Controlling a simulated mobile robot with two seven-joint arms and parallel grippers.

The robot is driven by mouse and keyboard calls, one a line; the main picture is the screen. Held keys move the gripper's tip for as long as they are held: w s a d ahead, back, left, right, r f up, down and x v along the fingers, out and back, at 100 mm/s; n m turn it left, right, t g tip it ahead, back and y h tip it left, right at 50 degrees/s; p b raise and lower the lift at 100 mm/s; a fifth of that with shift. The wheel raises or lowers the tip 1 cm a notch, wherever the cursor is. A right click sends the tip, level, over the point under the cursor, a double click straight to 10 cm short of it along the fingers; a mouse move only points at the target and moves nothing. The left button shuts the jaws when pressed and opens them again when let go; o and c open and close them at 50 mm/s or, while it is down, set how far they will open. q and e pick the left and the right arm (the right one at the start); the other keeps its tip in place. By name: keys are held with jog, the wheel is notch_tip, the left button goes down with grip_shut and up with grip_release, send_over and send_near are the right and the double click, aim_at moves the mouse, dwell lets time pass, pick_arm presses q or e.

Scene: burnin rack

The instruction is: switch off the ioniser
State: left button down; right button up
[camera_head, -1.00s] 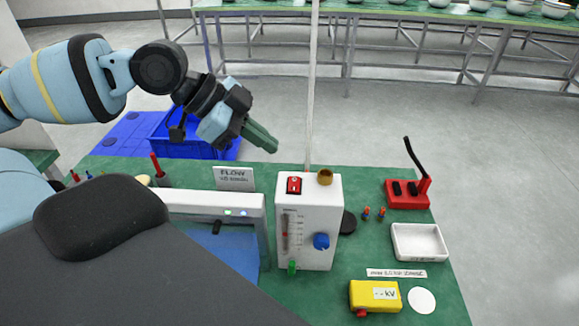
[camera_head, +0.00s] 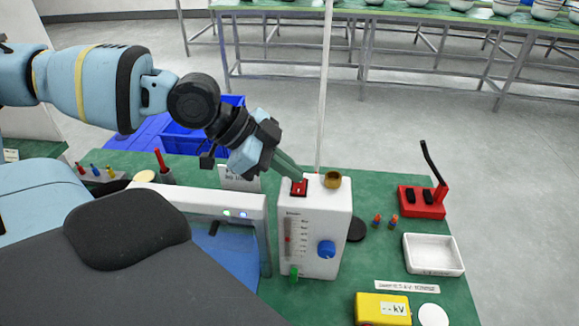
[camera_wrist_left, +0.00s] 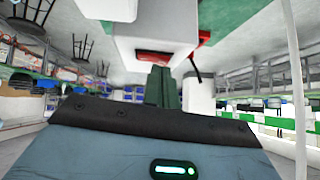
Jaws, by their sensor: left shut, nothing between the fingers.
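A white box (camera_head: 318,240) with a flow scale and a blue knob (camera_head: 326,249) stands upright on the green bench. On its top are a red rocker switch (camera_head: 299,188) and a brass fitting (camera_head: 332,180). My left gripper (camera_head: 296,176) is shut and empty, pointing down at the red switch from the upper left. Its tips are at the switch and partly cover it; I cannot tell if they touch. In the left wrist view the shut fingers (camera_wrist_left: 162,86) lie just below the red switch (camera_wrist_left: 154,57). My right gripper is not in view.
A white-framed unit (camera_head: 232,206) with lit indicators stands left of the box. A blue crate (camera_head: 190,141) lies behind. To the right are a red stand (camera_head: 421,202), a white tray (camera_head: 433,255) and a yellow kV meter (camera_head: 381,308). A thin pole (camera_head: 325,90) rises behind the box.

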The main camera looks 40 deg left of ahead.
pick_arm(q)
jog(key=shift+w+f+b, duration=0.2)
jog(key=shift+f+b, duration=0.35)
jog(key=shift+f, duration=0.05)
jog(key=shift+s+r, duration=0.2)
jog(key=shift+r, duration=0.05)
jog(key=shift+s+d+g+p, duration=0.2)
jog(key=shift+s+g+p, duration=0.1)
jog(key=shift+s, duration=0.05)
jog(key=shift+s+d, duration=0.2)
jog(key=shift+s, duration=0.2)
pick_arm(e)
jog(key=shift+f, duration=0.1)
pick_arm(q)
jog(key=shift+w, duration=0.1)
